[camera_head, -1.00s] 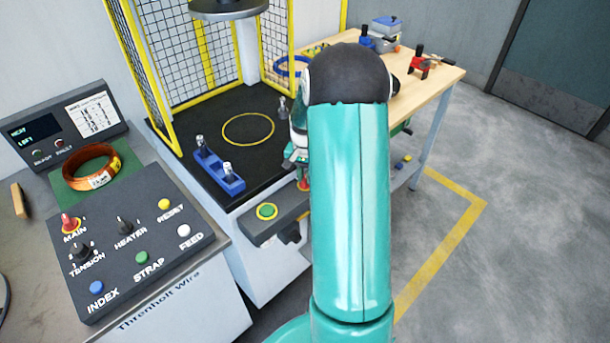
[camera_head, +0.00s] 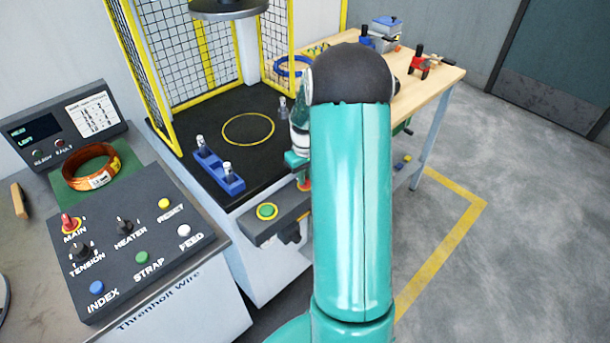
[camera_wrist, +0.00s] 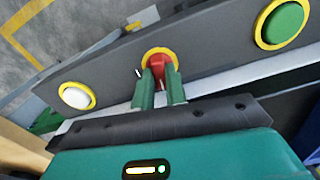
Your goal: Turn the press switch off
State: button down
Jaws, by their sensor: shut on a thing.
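The press's front panel carries a red switch knob with a yellow ring (camera_wrist: 158,60), between a green button (camera_wrist: 283,23) and a white button (camera_wrist: 76,96) in the wrist view. My gripper (camera_wrist: 161,84) is shut on the red knob, one green finger on each side of it. The fingers hide part of the knob, so its exact turn is hard to read. In the head view a bit of the red knob (camera_head: 304,186) shows beside my arm, just under my gripper (camera_head: 299,172). The green button there (camera_head: 267,211) is left of it.
The press bed (camera_head: 213,133) is dark, with a blue fixture (camera_head: 218,174) and yellow mesh guards (camera_head: 180,45). A control console (camera_head: 137,250) with a red MAIN knob stands at left. A wooden workbench (camera_head: 437,82) is behind my arm. Open floor lies at right.

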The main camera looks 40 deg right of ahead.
jog(key=shift+n, duration=0.8)
jog(key=c, duration=1.4)
grip_release()
jog(key=shift+c, duration=0.2)
notch_tip(320, 180, up, 14)
jog(key=shift+a, duration=0.1)
